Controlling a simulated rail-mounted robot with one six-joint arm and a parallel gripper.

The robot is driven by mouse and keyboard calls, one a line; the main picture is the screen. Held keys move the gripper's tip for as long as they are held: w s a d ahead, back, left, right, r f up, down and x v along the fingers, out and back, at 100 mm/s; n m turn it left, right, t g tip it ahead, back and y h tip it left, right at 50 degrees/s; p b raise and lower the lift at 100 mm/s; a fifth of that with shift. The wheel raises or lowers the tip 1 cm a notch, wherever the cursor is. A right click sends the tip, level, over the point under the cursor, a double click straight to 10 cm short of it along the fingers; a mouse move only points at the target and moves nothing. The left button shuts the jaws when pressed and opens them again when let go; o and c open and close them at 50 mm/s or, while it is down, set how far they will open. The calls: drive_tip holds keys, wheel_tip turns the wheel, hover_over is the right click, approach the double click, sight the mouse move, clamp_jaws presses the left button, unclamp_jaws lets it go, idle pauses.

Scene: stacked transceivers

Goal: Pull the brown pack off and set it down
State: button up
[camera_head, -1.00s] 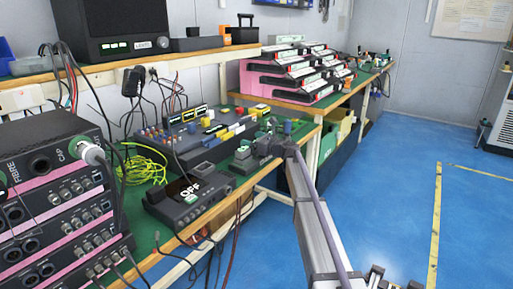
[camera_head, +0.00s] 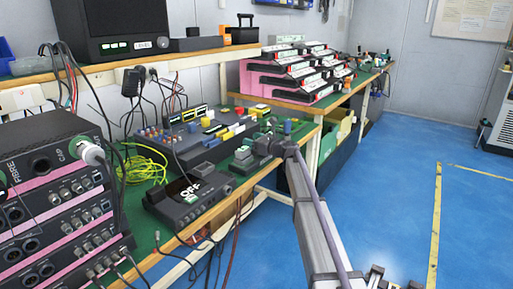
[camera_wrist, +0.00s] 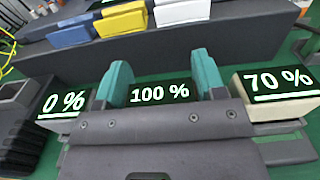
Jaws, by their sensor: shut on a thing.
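In the wrist view, my gripper (camera_wrist: 162,78) has its two teal fingers on either side of a pack marked 100 % (camera_wrist: 160,93) and is shut on it. Its body colour is mostly hidden by my gripper. A pack marked 0 % (camera_wrist: 62,103) lies to the left, and a beige-tan pack marked 70 % (camera_wrist: 278,82) to the right. I cannot tell which pack is the brown one. In the head view, my gripper (camera_head: 262,141) is low over the green bench top, and the packs are too small to tell apart.
A dark console with yellow, blue and white blocks (camera_wrist: 122,20) stands just beyond the packs. A device marked OFF (camera_head: 190,195) sits to the left on the bench (camera_head: 238,187). Stacked rack units (camera_head: 60,190) with cables are further left.

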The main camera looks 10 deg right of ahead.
drive_tip(key=c, duration=0.6)
drive_tip(key=shift+r+p, duration=1.8)
drive_tip(key=shift+r+p, duration=2)
